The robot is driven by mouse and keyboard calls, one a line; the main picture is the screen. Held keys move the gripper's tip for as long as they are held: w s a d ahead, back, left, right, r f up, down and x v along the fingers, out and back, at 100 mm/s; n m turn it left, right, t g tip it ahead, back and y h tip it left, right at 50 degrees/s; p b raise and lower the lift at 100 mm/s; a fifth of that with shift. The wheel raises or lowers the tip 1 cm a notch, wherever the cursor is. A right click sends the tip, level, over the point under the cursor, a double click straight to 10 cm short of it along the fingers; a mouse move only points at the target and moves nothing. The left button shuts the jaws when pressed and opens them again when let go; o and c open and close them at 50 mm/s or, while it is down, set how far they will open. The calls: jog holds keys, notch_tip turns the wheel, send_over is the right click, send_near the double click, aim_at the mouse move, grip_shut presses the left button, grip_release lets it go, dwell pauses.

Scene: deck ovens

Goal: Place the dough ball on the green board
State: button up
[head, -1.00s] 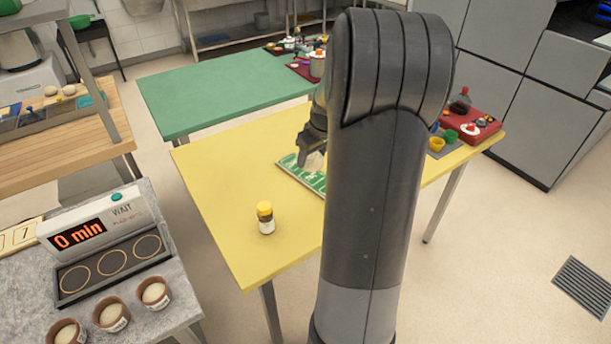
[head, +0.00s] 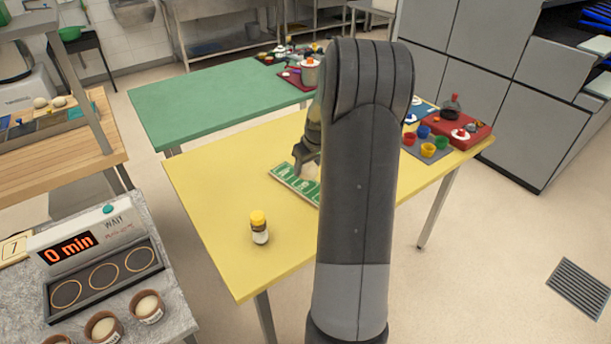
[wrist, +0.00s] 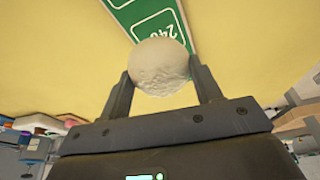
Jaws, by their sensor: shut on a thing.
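The dough ball (wrist: 160,67) is pale and round, held between the two fingers of my gripper (wrist: 163,80) in the wrist view. My gripper is shut on it. The green board (wrist: 148,18), with white markings and numbers, shows behind the ball and partly hidden by it. In the head view the board (head: 283,179) lies on the yellow table, and my gripper (head: 303,166) is over it. My arm hides the board's right part. I cannot tell whether the ball touches the board.
A yellow-capped bottle (head: 259,228) stands on the yellow table (head: 215,200) in front of the board. Coloured cups (head: 427,149) and a red tray (head: 478,137) are at its right end. A green table (head: 200,105) stands behind. Potted dough (head: 148,306) and a timer (head: 85,240) are at lower left.

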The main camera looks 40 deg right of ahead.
aim_at(306, 175)
jog(key=shift+w+a+f, duration=0.25)
jog(key=shift+w+f, duration=0.1)
jog(key=shift+f, duration=1.9)
jog(key=o, duration=1)
jog(key=shift+f, duration=0.15)
jog(key=shift+c, duration=0.2)
